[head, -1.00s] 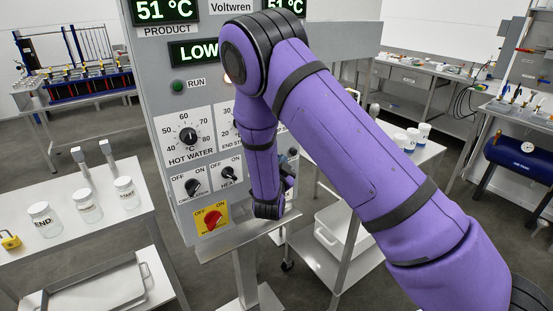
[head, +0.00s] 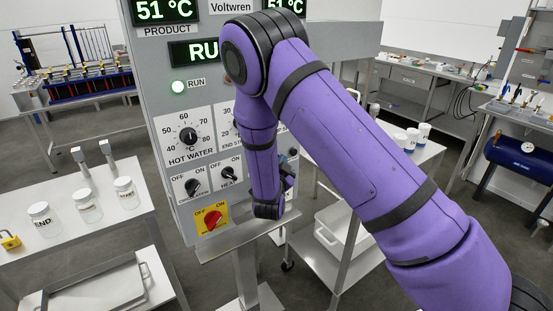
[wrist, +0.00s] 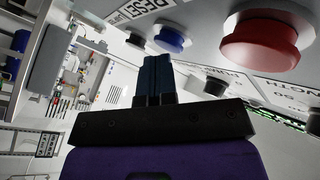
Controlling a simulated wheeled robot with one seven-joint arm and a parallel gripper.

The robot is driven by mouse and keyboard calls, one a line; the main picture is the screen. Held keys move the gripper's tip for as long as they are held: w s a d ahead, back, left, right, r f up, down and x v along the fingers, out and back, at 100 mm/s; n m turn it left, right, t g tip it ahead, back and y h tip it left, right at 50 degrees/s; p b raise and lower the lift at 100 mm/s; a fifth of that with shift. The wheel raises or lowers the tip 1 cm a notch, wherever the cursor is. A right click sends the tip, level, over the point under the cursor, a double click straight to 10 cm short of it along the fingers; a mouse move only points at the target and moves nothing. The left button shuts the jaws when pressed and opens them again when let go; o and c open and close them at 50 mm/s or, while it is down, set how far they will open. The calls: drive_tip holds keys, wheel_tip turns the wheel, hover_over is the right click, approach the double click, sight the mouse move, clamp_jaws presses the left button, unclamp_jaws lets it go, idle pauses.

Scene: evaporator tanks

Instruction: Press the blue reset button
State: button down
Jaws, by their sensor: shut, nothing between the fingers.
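The blue reset button (wrist: 172,38) shows in the wrist view on the grey panel, beside a partly seen label that reads RESET. My gripper (wrist: 156,62) is shut and empty, its dark fingers together. In the picture its fingertips are just below the blue button. I cannot tell whether they touch it. In the head view my arm hides the blue button and most of my gripper.
A large red button (wrist: 262,40) sits right of the blue one, and a black knob (wrist: 215,85) is below. A red switch on a yellow plate (head: 212,218) is low on the panel. A table with jars (head: 88,208) stands at left, a steel cart (head: 345,225) behind my arm.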

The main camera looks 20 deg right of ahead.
drive_tip(key=s+d, duration=0.2)
drive_tip(key=s, duration=0.3)
drive_tip(key=shift+s, duration=0.4)
idle(0.7)
drive_tip(key=s+r+n+g+y, duration=0.2)
drive_tip(key=s+r+g+y, duration=0.15)
drive_tip(key=r, duration=0.55)
drive_tip(key=s+r+n+g+y, duration=0.25)
drive_tip(key=r+y, duration=0.25)
drive_tip(key=r, duration=0.5)
drive_tip(key=s+d+r+n+g, duration=0.2)
drive_tip(key=s+r, duration=0.1)
drive_tip(key=s, duration=0.6)
drive_tip(key=s+d+r+n+g, duration=0.2)
drive_tip(key=s+n, duration=0.1)
drive_tip(key=s, duration=0.7)
drive_tip(key=s+d+r+n+g, duration=0.2)
drive_tip(key=s+r+n, duration=0.1)
drive_tip(key=s, duration=0.6)
drive_tip(key=shift+s+r, duration=0.25)
drive_tip(key=shift+r, duration=0.05)
